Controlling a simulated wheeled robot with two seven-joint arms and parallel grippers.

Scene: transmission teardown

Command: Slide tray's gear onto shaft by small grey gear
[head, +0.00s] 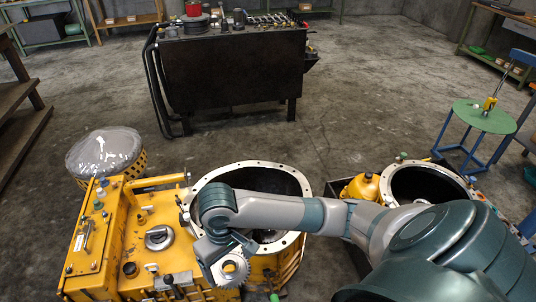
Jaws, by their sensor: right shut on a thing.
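My right gripper (222,254) is over the front of the yellow transmission housing (130,210), near the round flanged opening. It is shut on a grey toothed gear (231,270), whose face with a centre hole is turned toward the camera. I cannot tell whether the gear touches anything below it. A round grey part (159,237) sits on top of the housing to the left of the gripper; I cannot tell whether it is the small grey gear. No shaft shows clearly, and my arm covers part of the opening. The tray cannot be made out. My left gripper is out of view.
A second flanged housing (427,168) stands at the right, partly behind my right arm. A dark workbench (235,70) with parts stands at the back. A green stool (483,116) holds a yellow tool. The concrete floor between them is clear.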

